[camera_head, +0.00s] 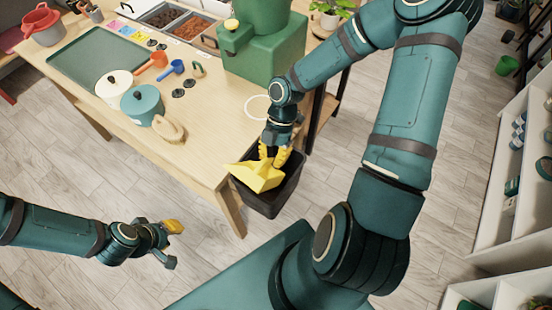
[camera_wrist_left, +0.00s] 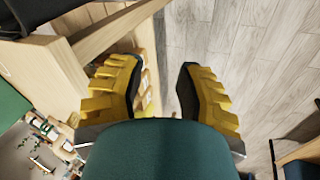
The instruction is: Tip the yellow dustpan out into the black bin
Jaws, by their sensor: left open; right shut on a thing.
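The yellow dustpan (camera_head: 258,177) is in the head view, just over the opening of the black bin (camera_head: 285,200). My right gripper (camera_head: 273,157) is shut on the dustpan from above and behind. The dustpan looks tilted, with its wide end toward the lower left; whether anything is in it I cannot tell. The bin stands upright on the floor beside the table's right end; its inside is mostly hidden by the dustpan. My left gripper (camera_head: 172,244) is open and empty, low in front of the table. Its parted yellow fingers also show in the left wrist view (camera_wrist_left: 160,88).
White shelves (camera_head: 505,180) stand at the right. The floor between is clear.

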